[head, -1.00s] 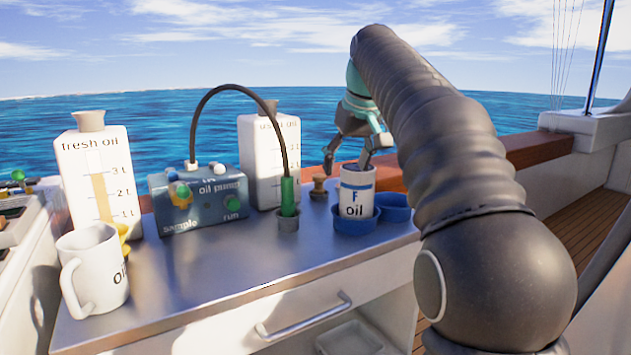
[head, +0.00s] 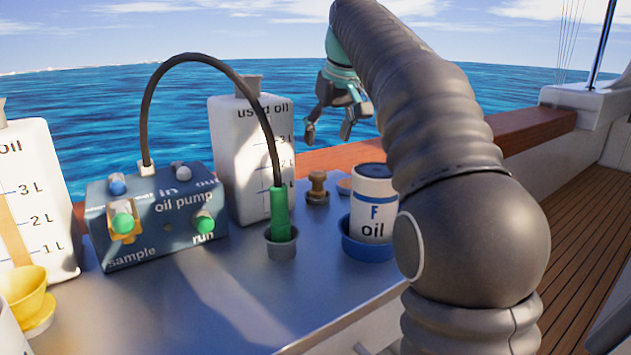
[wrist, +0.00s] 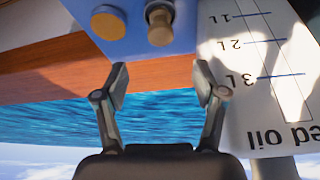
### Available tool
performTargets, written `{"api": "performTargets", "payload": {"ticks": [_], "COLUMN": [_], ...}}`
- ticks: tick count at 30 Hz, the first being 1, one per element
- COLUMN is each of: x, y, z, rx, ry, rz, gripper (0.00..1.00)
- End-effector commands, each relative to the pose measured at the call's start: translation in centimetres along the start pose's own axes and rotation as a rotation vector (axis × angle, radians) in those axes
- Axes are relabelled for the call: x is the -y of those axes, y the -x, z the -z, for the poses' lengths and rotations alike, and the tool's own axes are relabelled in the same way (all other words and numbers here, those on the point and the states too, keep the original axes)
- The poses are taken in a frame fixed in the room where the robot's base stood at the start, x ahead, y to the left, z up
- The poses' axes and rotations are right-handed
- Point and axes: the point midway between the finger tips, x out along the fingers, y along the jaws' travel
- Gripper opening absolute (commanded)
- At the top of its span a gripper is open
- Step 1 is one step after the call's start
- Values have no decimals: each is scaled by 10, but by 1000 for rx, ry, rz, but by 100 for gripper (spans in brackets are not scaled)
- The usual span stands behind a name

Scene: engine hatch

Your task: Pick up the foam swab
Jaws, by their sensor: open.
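I cannot make out a foam swab for certain. A brown, knob-topped piece (head: 317,187) stands upright in a small grey holder on the counter, between the used oil bottle and the oil filter; it also shows at the top of the wrist view (wrist: 158,24). A flat tan disc (head: 345,186) lies beside it, partly behind the filter; the wrist view shows it as an orange-yellow round (wrist: 108,22). My gripper (head: 328,132) is open and empty, raised above and beyond these two pieces. In the wrist view its fingers (wrist: 162,84) are spread apart with nothing between them.
The used oil bottle (head: 230,165) stands left of the pieces, the oil filter (head: 372,205) in a blue cup (head: 368,247) to their right. The oil pump (head: 158,218) has a black hose ending in a green handle (head: 280,213). The wooden rail (head: 470,138) runs behind.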

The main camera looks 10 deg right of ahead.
Motion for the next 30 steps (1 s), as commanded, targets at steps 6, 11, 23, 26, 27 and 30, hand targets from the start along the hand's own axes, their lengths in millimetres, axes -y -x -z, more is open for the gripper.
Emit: {"api": "performTargets", "payload": {"ticks": [6,11,23,26,27,30], "x": [2,1,-1,-1,-1,-1], "y": [-40,-66,-99,-114,-119,-129], "z": [-2,-2,-5,-8,-7,-7], "rx": [4,4,3,4,3,2], "ry": [3,2,-1,-1,-1,-1], "rz": [2,2,0,0,0,0], "gripper": [70,70,70,70,70,70]}}
